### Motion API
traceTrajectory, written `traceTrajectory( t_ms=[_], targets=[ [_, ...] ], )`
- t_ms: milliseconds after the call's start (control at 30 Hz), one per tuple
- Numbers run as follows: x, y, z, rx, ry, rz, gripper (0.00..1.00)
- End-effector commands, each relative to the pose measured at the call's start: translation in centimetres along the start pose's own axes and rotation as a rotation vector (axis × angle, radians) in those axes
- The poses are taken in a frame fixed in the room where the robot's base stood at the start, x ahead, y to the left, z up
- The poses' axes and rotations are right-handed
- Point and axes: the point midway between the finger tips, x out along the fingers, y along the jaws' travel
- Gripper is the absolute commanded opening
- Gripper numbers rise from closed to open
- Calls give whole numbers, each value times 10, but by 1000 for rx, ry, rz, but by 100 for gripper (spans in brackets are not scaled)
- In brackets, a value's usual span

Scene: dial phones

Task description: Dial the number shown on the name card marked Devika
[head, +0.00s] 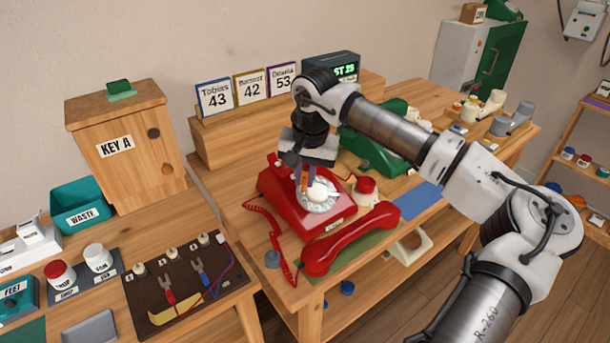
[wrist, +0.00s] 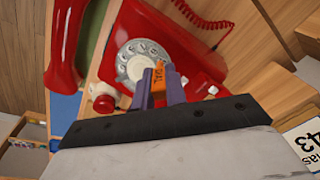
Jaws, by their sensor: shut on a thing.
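The Devika name card (head: 283,80), purple-edged, stands at the right end of the card row and reads 53. The red phone (head: 337,218) sits on the wooden table with its white dial (head: 321,197) facing up; the dial also shows in the wrist view (wrist: 130,68). Its red handset (head: 350,240) lies off the phone, in front of it. My gripper (head: 302,180) is over the dial, its fingers shut on a small orange lettered piece (wrist: 158,85). The piece's lower end is over the dial's edge; I cannot tell whether it touches.
Cards for Tobias (head: 215,97) and a second name (head: 250,88) stand beside Devika's. A green phone (head: 365,148) is behind, and a red-and-white round item (head: 366,188) is right of the red phone.

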Motion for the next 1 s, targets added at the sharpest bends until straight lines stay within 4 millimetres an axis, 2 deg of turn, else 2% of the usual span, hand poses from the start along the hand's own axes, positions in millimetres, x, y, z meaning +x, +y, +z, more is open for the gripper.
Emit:
traceTrajectory(
  t_ms=[1000],
  targets=[
    [8, -2, -2, 0, 0, 0, 0]
  ],
)
